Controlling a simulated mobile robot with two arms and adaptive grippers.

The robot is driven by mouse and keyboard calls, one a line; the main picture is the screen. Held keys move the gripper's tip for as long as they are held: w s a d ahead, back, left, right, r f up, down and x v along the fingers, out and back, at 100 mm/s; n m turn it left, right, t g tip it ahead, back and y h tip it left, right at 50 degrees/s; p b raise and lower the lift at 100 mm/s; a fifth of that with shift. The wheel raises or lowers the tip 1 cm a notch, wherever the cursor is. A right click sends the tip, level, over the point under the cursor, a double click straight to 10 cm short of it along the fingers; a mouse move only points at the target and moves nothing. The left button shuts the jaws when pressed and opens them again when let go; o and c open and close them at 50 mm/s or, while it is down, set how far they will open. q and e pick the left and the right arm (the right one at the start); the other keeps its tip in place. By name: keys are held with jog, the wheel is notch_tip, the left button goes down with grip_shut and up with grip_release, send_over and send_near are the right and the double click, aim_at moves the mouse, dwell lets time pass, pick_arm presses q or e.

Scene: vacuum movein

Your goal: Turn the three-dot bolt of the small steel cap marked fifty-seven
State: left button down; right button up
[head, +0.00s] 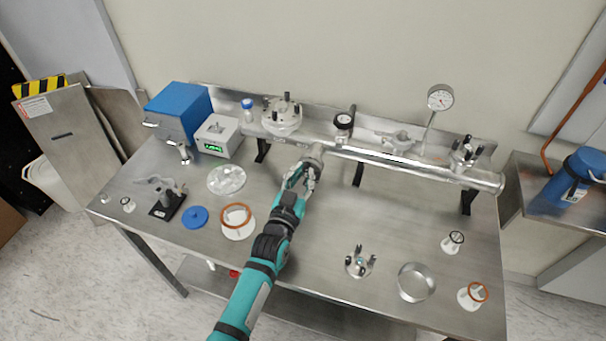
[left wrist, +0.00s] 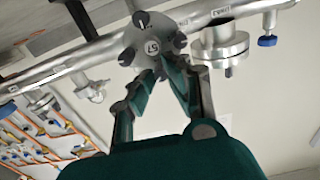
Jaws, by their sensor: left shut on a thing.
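The small steel cap (left wrist: 150,42) marked 57 faces the camera in the left wrist view, on the front of the long pipe. Dark bolts stand around its rim: one at the top (left wrist: 141,18), one at the right (left wrist: 180,41) and one at the left (left wrist: 126,57). Their dot marks are too small to count. My left gripper (left wrist: 165,62) is shut at the cap's lower rim, on a bolt mostly hidden between its fingertips. In the head view the left gripper (head: 302,176) reaches up to the front of the pipe. My right gripper is not in view.
The long steel pipe (head: 405,165) stands on dark supports along the back of the table (head: 330,215). Loose on the table are a clawed flange (head: 359,263), a steel ring (head: 416,282), an orange-rimmed white piece (head: 237,221) and a blue disc (head: 195,217).

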pick_arm(q)
jog(key=n, duration=0.4)
jog(key=shift+f, duration=0.1)
jog(key=shift+n, duration=1.8)
jog(key=c, duration=1.6)
grip_release()
jog(key=v, duration=1.2)
